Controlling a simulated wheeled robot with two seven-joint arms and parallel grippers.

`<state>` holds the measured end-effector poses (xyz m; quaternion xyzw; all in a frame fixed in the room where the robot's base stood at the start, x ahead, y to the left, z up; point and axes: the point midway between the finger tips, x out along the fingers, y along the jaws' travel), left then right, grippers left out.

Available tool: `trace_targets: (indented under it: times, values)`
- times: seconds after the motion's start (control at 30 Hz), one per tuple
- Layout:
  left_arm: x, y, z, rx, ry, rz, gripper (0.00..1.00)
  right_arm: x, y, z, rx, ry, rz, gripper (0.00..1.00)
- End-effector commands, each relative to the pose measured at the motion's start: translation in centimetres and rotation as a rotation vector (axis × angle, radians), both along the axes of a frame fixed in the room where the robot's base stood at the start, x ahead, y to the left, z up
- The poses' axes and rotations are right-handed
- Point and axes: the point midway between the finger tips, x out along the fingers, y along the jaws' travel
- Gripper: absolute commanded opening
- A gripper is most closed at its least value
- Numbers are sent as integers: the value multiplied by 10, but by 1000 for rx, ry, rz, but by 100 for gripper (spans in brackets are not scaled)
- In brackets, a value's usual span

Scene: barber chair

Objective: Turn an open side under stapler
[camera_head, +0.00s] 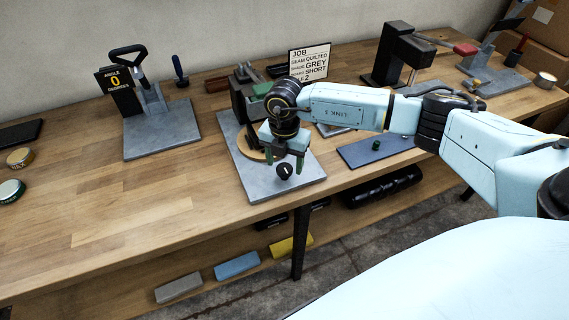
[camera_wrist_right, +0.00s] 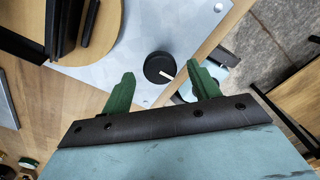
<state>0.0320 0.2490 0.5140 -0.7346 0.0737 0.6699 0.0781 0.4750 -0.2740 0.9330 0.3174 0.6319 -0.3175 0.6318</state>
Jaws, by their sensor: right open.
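A grey base plate (camera_head: 233,158) on the bench carries a dark upright device (camera_head: 238,104), which may be the stapler, and a round wooden disc (camera_head: 249,150). The disc is partly hidden by my right gripper and also shows in the wrist view (camera_wrist_right: 134,22), with dark bars over it. A black knob (camera_head: 284,172) with a pale pointer sits on the plate's front part; it also shows in the wrist view (camera_wrist_right: 157,68). My right gripper (camera_head: 285,162) is open above the plate, its green fingers either side of the knob in view; contact cannot be told. My left gripper is out of view.
A job card (camera_head: 310,62) stands behind. An angle-gauge stand (camera_head: 150,105) is at left and a black press (camera_head: 393,55) at right. A blue plate (camera_head: 362,152) lies right of the grey base.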

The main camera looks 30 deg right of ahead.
Motion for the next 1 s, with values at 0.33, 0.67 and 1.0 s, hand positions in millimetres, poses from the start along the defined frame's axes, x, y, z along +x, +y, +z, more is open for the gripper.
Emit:
trace_targets:
  times: [0.33, 0.67, 1.0]
  values:
    - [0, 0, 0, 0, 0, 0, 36, 0, 0, -14, 0, 0, 2, 61]
    - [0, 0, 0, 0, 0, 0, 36, 0, 0, -14, 0, 0, 2, 33]
    - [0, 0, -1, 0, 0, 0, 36, 0, 0, -14, 0, 0, 17, 17]
